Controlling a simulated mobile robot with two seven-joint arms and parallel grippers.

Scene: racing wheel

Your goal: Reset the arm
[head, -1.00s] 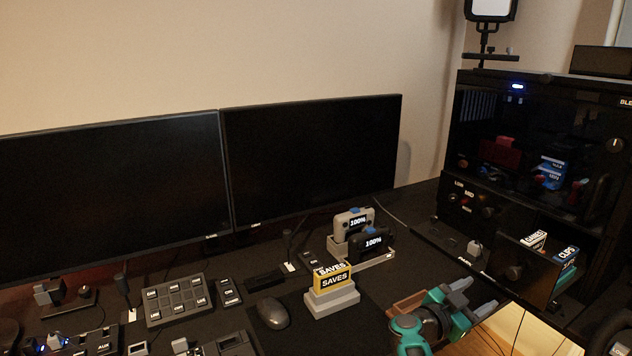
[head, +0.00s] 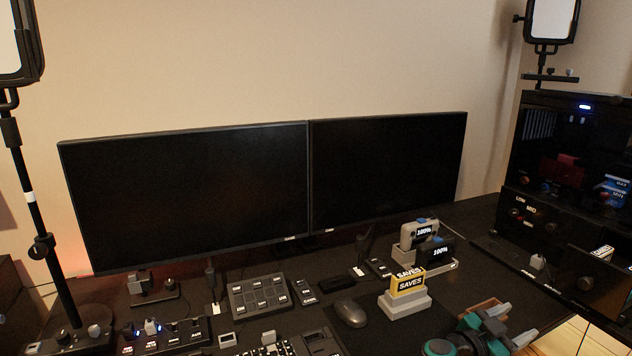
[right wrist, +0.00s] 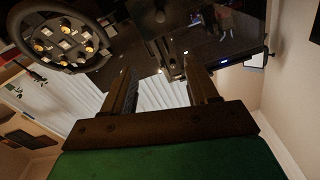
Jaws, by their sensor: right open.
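My right gripper (head: 508,322), teal and grey, is at the lower right of the head view. My left gripper is not in view.
A yellow SAVES block (head: 409,286) on a grey stand, a mouse (head: 350,312) and a button pad (head: 258,296) lie on the desk before two dark monitors (head: 390,175). A black cabinet (head: 560,225) stands right. A steering wheel (right wrist: 62,38) shows in the wrist view.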

